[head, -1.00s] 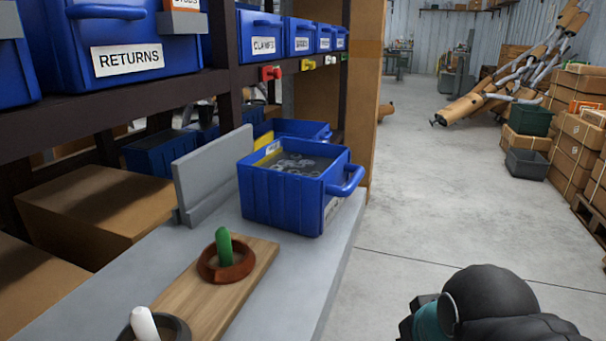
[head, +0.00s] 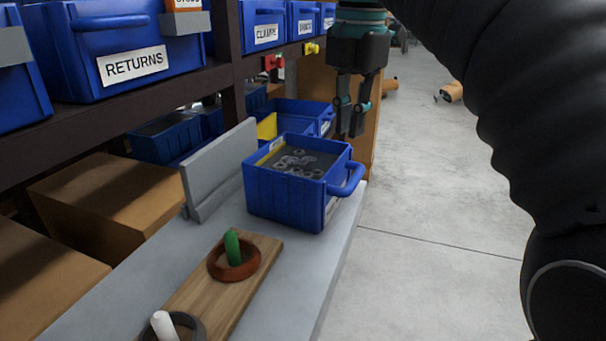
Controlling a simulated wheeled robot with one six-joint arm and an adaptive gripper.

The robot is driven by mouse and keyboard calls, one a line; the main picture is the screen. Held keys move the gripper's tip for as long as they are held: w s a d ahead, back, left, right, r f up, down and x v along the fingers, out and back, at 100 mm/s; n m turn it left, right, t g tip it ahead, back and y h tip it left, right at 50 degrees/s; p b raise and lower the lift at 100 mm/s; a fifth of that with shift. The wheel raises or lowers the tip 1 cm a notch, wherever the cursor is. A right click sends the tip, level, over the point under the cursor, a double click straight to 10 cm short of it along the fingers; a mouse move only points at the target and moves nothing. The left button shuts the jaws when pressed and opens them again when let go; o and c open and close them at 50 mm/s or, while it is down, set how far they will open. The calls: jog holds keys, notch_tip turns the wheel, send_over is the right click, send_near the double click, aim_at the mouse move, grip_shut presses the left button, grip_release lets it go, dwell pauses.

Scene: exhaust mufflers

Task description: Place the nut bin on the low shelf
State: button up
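The nut bin (head: 287,199) is a blue open bin with several metal nuts lying in it and a blue handle on its right side. It stands upright on the grey bench top (head: 292,262), near its far right end. My gripper (head: 350,136) hangs fingers down just above and behind the handle side of the bin. Its two fingers look slightly apart with nothing between them, and it seems not to touch the bin. Lower shelf space (head: 72,232) shows at the left, behind the bench, with cardboard boxes on it; which shelf is the low one I cannot tell.
A grey upright plate (head: 220,170) stands left of the bin. A wooden board (head: 215,292) with a green peg in a red ring lies in front. Blue bins, one labelled RETURNS (head: 135,66), fill the upper shelf. Open floor (head: 425,275) lies to the right.

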jog(key=r+n, duration=0.1)
jog(key=w+a+r+n, duration=0.1)
jog(key=n, duration=0.1)
jog(key=shift+a+r+g, duration=0.1)
jog(key=shift+a+g, duration=0.15)
jog(key=shift+g, duration=0.05)
jog(key=shift+n, duration=0.3)
jog(key=b, duration=0.2)
send_near(334, 205)
jog(key=f, duration=0.5)
jog(key=shift+w+f, duration=0.25)
jog(key=shift+w, duration=0.1)
jog(key=shift+c, duration=0.2)
grip_shut()
jog(key=shift+r, duration=0.1)
